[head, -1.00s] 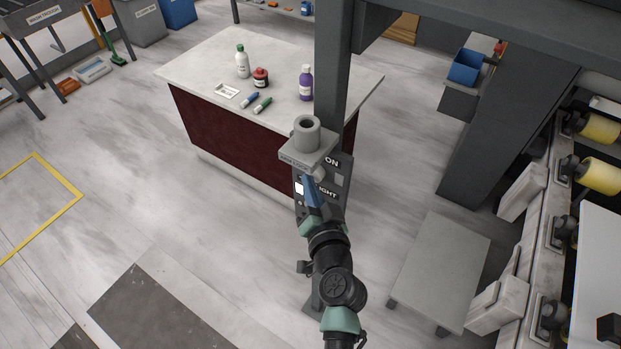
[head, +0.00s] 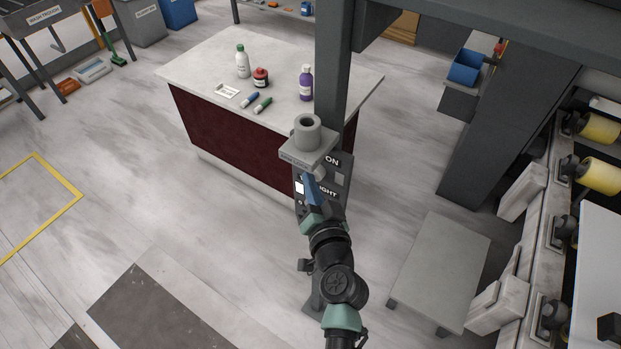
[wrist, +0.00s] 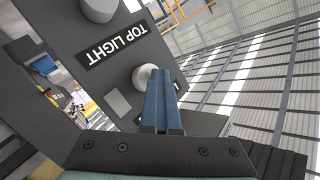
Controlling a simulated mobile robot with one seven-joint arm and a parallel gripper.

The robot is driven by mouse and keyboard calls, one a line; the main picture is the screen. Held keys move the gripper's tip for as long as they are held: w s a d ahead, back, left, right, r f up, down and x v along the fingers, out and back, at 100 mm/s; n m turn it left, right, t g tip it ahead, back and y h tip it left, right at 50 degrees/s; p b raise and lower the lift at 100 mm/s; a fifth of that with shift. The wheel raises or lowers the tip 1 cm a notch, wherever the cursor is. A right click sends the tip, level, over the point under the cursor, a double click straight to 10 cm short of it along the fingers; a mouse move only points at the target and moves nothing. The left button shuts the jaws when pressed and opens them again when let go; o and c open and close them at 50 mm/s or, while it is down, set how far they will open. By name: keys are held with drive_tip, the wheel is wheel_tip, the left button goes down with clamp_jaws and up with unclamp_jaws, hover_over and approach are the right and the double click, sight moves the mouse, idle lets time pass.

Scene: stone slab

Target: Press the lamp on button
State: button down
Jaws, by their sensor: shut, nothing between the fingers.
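A dark grey control panel (head: 337,199) stands on a post, with white labels partly reading "ON" and "IGHT" in the head view. The wrist view shows the panel (wrist: 62,62) with a "TOP LIGHT" label upside down. A pale round knob (wrist: 143,77) and a grey square button (wrist: 119,103) are on its face. In the head view a bright white square (head: 299,188) and a grey square (head: 339,180) show beside my gripper (head: 308,175). My gripper's blue fingers (wrist: 160,72) are shut and empty, close to the round knob; I cannot tell whether they touch it.
A grey cylinder on a block (head: 307,131) tops the panel. A thick dark column (head: 338,70) rises behind it. A table (head: 190,72) with bottles and markers stands behind left. A low grey bench (head: 440,265) is at right.

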drive_tip(key=shift+w+d+r, duration=0.25)
drive_tip(key=shift+d+r, duration=0.1)
drive_tip(key=shift+d, duration=0.35)
drive_tip(key=shift+f+h+b, duration=0.1)
drive_tip(key=shift+h+b, duration=0.2)
drive_tip(key=shift+b, duration=0.15)
drive_tip(key=s+a+p, duration=0.1)
drive_tip(key=s+a, duration=0.2)
drive_tip(key=s, duration=0.1)
drive_tip(key=shift+s+a+f, duration=0.3)
drive_tip(key=shift+a+f, duration=0.05)
drive_tip(key=shift+a, duration=0.05)
drive_tip(key=shift+a, duration=0.1)
